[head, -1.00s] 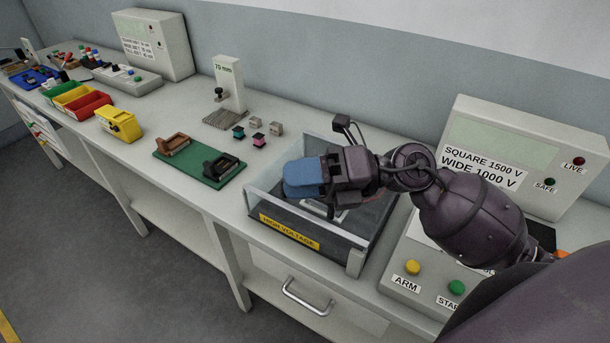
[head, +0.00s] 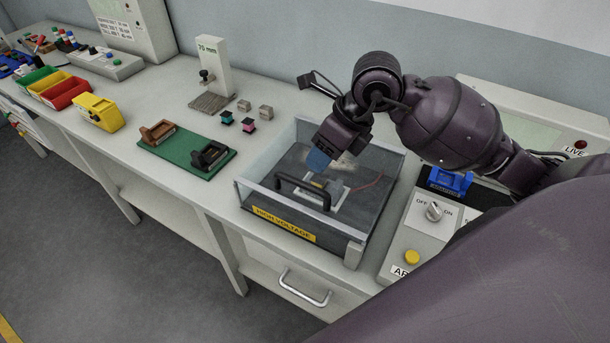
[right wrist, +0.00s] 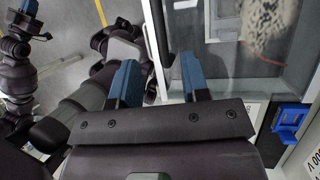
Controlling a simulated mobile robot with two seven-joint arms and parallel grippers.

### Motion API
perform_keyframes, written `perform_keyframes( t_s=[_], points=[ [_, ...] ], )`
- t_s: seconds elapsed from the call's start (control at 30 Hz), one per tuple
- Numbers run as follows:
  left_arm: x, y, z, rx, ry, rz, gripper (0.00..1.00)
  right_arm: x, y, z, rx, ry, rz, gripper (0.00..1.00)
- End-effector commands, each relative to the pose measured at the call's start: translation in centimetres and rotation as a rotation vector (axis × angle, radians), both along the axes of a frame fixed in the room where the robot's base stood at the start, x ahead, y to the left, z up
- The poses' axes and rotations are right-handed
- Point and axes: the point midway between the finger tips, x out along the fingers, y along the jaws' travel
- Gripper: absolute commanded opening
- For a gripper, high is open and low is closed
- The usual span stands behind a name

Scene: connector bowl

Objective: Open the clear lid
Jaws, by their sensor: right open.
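The clear lid (head: 335,150) lies shut over a grey box with a yellow HIGH VOLTAGE label (head: 285,224) on its front. A black bar handle (head: 302,188) stands at the lid's front edge. My right gripper (head: 318,160) is over the lid, its blue fingers tilted down close to the handle. In the right wrist view my right gripper (right wrist: 158,78) is open, and the dark handle (right wrist: 158,35) shows between the two fingers. I cannot tell whether they touch it. Nothing is held.
Right of the box is a control panel with an OFF/ON knob (head: 433,211), a yellow button (head: 412,257) and a blue fixture (head: 450,181). Left of it, a green mat (head: 190,160) holds brown and black parts. A drawer handle (head: 304,288) sits below.

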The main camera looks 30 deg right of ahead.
Motion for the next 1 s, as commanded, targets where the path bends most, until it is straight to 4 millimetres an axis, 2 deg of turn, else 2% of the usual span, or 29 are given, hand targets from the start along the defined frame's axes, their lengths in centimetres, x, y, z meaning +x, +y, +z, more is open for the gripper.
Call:
perform_keyframes(
  t_s=[0.2, 0.4, 0.6, 0.9, 1.0],
  points=[
    [-0.1, 0.0, 0.0, 0.000, 0.002, 0.000, 0.00, 0.9, 1.4, -3.5, 0.005, 0.003, 0.000, 0.42],
    [0.1, 0.0, 0.1, 0.001, -0.002, -0.001, 0.00, 1.5, 2.3, -5.9, 0.005, 0.002, 0.000, 0.42],
    [0.4, -0.1, 0.3, 0.000, -0.006, -0.002, 0.00, 1.8, 2.7, -7.0, 0.003, 0.002, 0.000, 0.42],
    [0.5, -0.1, 0.3, 0.000, -0.010, -0.004, 0.00, 1.8, 2.8, -7.1, 0.003, 0.000, 0.001, 0.42],
    [0.5, -0.1, 0.3, 0.000, -0.009, -0.004, 0.00, 1.8, 2.8, -7.1, 0.003, 0.000, 0.001, 0.27]
  ],
)
